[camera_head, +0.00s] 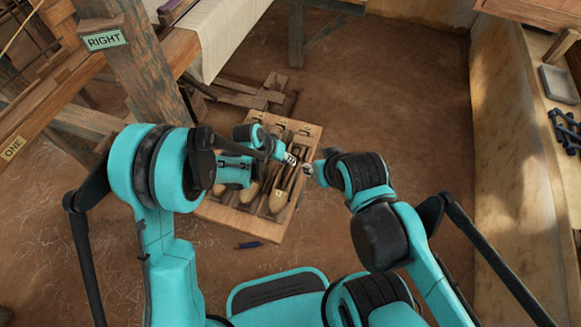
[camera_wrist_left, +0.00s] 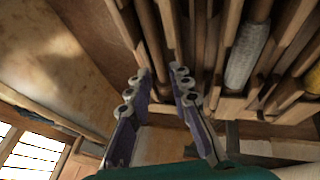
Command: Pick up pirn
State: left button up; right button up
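A wooden tray (camera_head: 238,222) with long slots stands low in the middle of the head view. It holds several slender wooden pieces, some with pale rounded ends. In the left wrist view a pirn wound with grey thread (camera_wrist_left: 245,57) lies in a slot to the right of my fingers. A yellow-wound pirn (camera_wrist_left: 312,82) shows at the right edge. My left gripper (camera_head: 289,158) is over the tray's right part. In the left wrist view its fingers (camera_wrist_left: 160,76) are apart, with slot wood beyond them and nothing visibly held. My right gripper (camera_head: 307,169) is close beside it, small and partly hidden.
The loom post with a RIGHT sign (camera_head: 104,40) stands at the upper left, and white cloth (camera_head: 215,35) hangs behind. A small dark blue object (camera_head: 250,245) lies on the floor in front of the tray. A shelf (camera_head: 555,50) runs along the right. The floor between is clear.

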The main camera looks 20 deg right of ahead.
aim_at(290, 170)
pick_arm(q)
jog(key=b+x, duration=0.1)
jog(key=x, duration=0.2)
jog(key=shift+f, duration=0.2)
jog(key=shift+r, duration=0.1)
grip_shut()
